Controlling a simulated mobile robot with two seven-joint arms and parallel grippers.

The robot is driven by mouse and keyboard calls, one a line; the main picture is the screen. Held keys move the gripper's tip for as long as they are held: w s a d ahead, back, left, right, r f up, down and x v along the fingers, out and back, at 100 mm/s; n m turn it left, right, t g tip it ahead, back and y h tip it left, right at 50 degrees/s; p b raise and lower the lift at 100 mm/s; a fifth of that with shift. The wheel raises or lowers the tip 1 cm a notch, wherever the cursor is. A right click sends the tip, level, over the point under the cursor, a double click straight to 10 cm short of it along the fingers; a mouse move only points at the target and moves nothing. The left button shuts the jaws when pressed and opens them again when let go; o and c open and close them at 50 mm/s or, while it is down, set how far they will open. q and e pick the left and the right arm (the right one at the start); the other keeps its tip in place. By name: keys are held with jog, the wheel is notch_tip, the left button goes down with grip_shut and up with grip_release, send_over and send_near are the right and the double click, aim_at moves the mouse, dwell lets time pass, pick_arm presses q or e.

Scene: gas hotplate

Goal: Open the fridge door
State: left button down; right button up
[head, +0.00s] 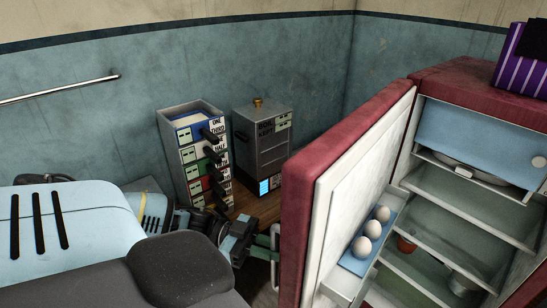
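The red fridge (440,85) stands at the right with its door (298,215) swung wide open, the pale inner side and shelves showing. A pale green bar (274,240), apparently the handle, is on the outer side of the door near its left edge. My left gripper (258,244) is at this bar, coming in from the left. Whether its fingers close on the bar or only touch it is too small and dark to tell. My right gripper is not in view.
Several eggs (371,230) sit in the door shelf. A tall drawer box (194,158) and a grey cabinet (263,140) stand behind my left gripper against the blue wall. A metal rail (60,88) is on the wall at left. A purple striped item (515,70) lies on the fridge.

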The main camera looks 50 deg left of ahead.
pick_arm(q)
jog(key=c, duration=1.5)
grip_release()
jog(key=shift+w+r, duration=0.1)
jog(key=shift+c, duration=0.2)
jog(key=shift+o, duration=0.7)
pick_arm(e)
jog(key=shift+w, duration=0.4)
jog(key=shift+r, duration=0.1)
pick_arm(q)
jog(key=p+v, duration=0.1)
jog(key=v, duration=0.6)
jog(key=shift+s+a+p, duration=0.2)
jog(key=shift+a+p, duration=0.15)
jog(key=shift+p, duration=0.05)
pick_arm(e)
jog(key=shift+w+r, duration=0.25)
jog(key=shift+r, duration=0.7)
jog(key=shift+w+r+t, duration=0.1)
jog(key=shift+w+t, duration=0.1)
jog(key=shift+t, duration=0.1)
